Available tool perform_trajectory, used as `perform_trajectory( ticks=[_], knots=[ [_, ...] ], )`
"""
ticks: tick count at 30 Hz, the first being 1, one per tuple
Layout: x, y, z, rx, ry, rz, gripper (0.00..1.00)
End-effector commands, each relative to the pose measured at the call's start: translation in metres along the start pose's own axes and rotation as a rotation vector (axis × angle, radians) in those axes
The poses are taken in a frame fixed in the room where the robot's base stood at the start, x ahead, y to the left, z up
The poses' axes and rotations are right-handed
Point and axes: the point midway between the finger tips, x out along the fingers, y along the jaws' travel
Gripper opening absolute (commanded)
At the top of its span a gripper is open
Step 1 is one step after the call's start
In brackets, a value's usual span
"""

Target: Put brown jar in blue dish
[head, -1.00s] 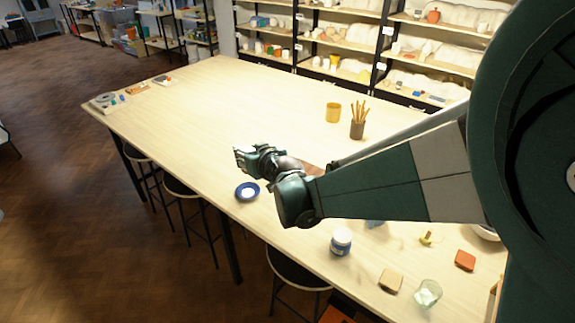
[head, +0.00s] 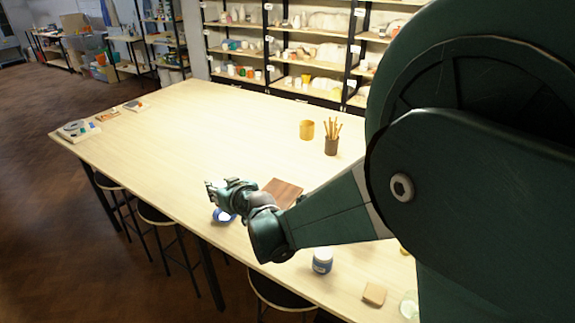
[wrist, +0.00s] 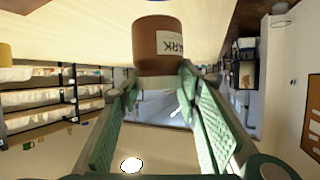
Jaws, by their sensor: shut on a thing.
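My gripper (head: 216,188) is over the table, just above and partly in front of the blue dish (head: 218,217) in the head view. The dish has a pale middle and lies near the table's front edge, its back part hidden by my gripper. In the wrist view, the brown jar (wrist: 157,45) with a white lettered label is held between the green fingers of my gripper (wrist: 160,82). The jar is hidden in the head view. I cannot tell how high it is above the dish.
A brown board (head: 284,190) lies right beside my arm. A blue-and-white jar (head: 322,261) and a tan block (head: 374,293) stand to the right. A yellow cup (head: 307,130) and a pencil holder (head: 332,144) are farther back. The table's left half is mostly clear.

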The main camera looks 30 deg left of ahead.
Motion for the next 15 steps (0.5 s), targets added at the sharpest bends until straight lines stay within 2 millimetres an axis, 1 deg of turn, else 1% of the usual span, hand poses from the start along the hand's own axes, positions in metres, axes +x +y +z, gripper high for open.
perform_trajectory(
  ticks=[1, 6, 15],
  knots=[
    [0.003, 0.000, 0.006, 0.000, 0.000, 0.000, 0.06],
    [0.007, 0.001, 0.016, 0.000, 0.000, 0.000, 0.06],
    [0.007, 0.001, 0.017, 0.000, 0.000, 0.000, 0.06]
  ],
)
